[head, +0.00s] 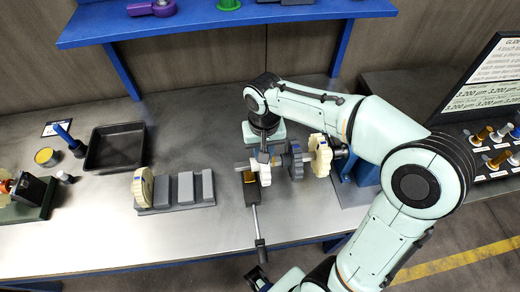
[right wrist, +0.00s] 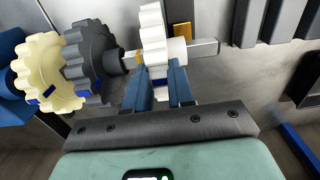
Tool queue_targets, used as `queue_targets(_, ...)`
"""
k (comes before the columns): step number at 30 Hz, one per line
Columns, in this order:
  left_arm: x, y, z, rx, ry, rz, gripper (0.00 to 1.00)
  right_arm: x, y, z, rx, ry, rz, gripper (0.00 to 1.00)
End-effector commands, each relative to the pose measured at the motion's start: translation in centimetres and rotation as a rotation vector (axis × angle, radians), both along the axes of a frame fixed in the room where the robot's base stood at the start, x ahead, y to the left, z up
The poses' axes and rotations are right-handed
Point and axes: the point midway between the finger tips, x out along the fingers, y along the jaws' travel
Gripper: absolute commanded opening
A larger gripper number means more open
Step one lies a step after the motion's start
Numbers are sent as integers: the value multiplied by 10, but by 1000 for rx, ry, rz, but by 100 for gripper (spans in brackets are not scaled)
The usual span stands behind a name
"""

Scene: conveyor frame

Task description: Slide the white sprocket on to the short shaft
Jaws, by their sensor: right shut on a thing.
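The white sprocket (head: 265,172) has a toothed rim and a hub. In the right wrist view, the white sprocket (right wrist: 152,38) stands upright, and a light grey shaft end (right wrist: 205,47) sticks out past its hub. It appears to be around the shaft, but how far along its seat is hidden. My right gripper (head: 263,152) reaches down from above; its blue fingers in the wrist view (right wrist: 160,75) are shut on the white sprocket at its hub. The dark grey sprocket (right wrist: 90,62) and cream sprocket (right wrist: 42,78) sit further left on the same line.
A grey slotted rack (head: 183,190) holds another cream sprocket (head: 143,187) at its left end. A black tray (head: 115,148) and a yellow-topped tin (head: 46,157) lie further left. A blue shelf (head: 230,20) runs along the back.

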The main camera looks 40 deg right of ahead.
Motion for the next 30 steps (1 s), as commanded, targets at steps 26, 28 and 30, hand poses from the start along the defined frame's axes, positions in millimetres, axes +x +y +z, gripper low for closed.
queue_targets(26, -1, 0, -1, 0, 1, 0, 43, -7, -11, 0, 0, 0, 0, 53)
queue_targets(28, 0, 0, -1, 0, 0, 0, 43, -7, -11, 3, 0, -1, 0, 53)
queue_targets(30, 0, 0, 1, 0, 0, 0, 43, -6, -11, 10, 0, -4, -1, 53)
